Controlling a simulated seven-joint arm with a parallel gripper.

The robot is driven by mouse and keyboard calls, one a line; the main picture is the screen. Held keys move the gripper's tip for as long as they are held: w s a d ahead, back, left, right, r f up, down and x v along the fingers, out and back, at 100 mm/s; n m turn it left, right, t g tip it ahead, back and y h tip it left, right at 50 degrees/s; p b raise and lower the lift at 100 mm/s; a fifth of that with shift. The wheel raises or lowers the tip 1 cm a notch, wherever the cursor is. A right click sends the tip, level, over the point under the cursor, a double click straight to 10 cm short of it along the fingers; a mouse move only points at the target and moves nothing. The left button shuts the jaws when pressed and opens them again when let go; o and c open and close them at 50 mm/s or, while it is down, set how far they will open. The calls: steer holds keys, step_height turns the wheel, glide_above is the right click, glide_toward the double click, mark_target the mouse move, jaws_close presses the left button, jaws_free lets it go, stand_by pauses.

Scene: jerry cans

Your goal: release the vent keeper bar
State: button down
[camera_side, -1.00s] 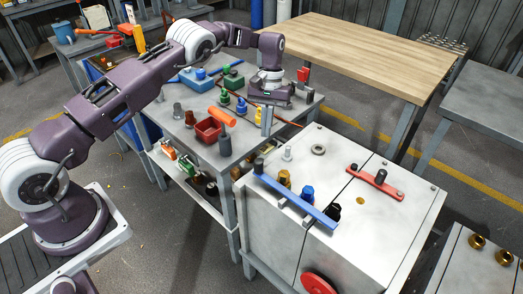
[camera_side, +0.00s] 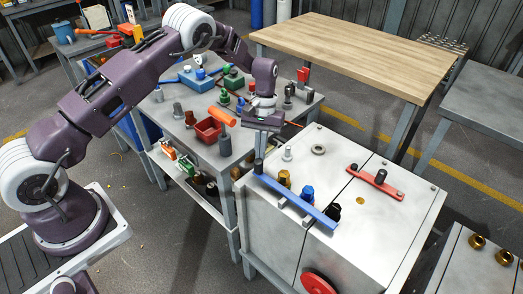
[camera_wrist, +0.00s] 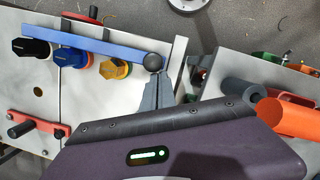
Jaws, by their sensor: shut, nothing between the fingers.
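A blue bar (camera_side: 296,201) with a black knob (camera_side: 258,166) at its left end lies along the front of the grey cabinet top, beside gold, blue and black caps. A red bar (camera_side: 375,183) with a black knob lies farther right. The frames do not label either as the vent keeper bar. My gripper (camera_side: 262,147) is shut and empty just above the blue bar's knob end. In the wrist view the grey fingers (camera_wrist: 160,76) are close by the blue bar's (camera_wrist: 105,45) round knob (camera_wrist: 152,61); I cannot tell whether they touch. The red bar (camera_wrist: 38,128) is at lower left there.
A grey bench behind the cabinet holds a red bin (camera_side: 208,130), an orange cylinder (camera_side: 222,115), a dark cylinder (camera_side: 225,145) and several small parts. A metal post (camera_side: 287,153) and a ring (camera_side: 318,149) are on the cabinet top. A red wheel (camera_side: 317,282) is on its front.

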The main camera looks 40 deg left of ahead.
steer(key=shift+s+d, duration=0.1)
steer(key=shift+s, duration=1.95)
steer(key=w, duration=0.1)
steer(key=w+a, duration=0.2)
steer(key=w, duration=0.1)
steer(key=v, duration=1)
steer(key=shift+a, duration=0.1)
